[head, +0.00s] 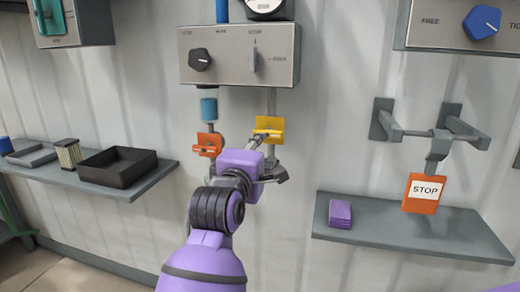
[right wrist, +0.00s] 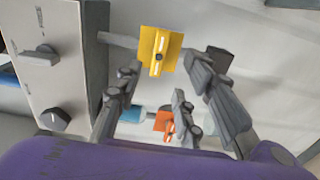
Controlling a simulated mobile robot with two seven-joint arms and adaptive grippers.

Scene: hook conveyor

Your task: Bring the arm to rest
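My right arm reaches up from the bottom of the head view, and its purple-bodied gripper (head: 268,158) is by the wall below a grey control box (head: 240,55). The fingers are spread open in the right wrist view (right wrist: 166,72). A yellow block with a small lever (head: 269,126) is just above the gripper. In the right wrist view the yellow block (right wrist: 160,48) lies beyond the fingertips, with nothing visibly gripped; I cannot tell whether a finger touches it. An orange block with a lever (head: 208,144) hangs to its left. My left gripper is out of view.
A left shelf (head: 145,185) holds a black tray (head: 117,166). A right shelf (head: 400,231) holds a purple stack (head: 340,214). An orange STOP sign (head: 424,193) hangs from a grey bracket (head: 437,140) above it.

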